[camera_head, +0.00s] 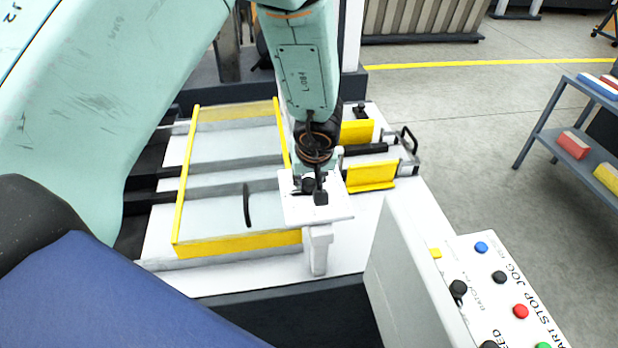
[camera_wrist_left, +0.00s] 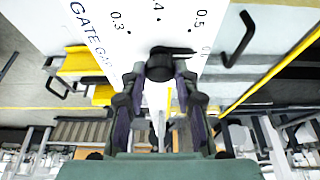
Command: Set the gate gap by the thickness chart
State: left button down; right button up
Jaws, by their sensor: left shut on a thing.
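The white gate gap plate (camera_head: 332,213) sits on a short white post over the machine bed in the head view. In the left wrist view the plate (camera_wrist_left: 150,20) carries the words GATE GAP and marks 0.3, a partly cut-off .4, and 0.5. A black knob (camera_wrist_left: 160,66) with a dark bar at its top sits by the plate's edge; which mark it points at I cannot tell. My left gripper (camera_head: 314,188) is over the plate from above, and in the wrist view its fingers (camera_wrist_left: 160,80) are shut on the knob. I see no thickness chart. My right gripper is out of view.
Yellow guides (camera_head: 185,180) frame the feed bed at left. Yellow blocks (camera_head: 371,176) and a black handle (camera_head: 408,138) stand right of the plate. A control panel (camera_head: 500,290) with coloured buttons is at front right. A shelf (camera_head: 580,145) stands far right; open floor lies between.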

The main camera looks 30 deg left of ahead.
pick_arm(q)
jog(key=shift+s+f, duration=0.1)
jog(key=shift+f, duration=0.05)
jog(key=c, duration=1)
grip_release()
jog(key=shift+r, duration=0.2)
jog(key=v, duration=0.7)
jog(key=shift+r, duration=0.1)
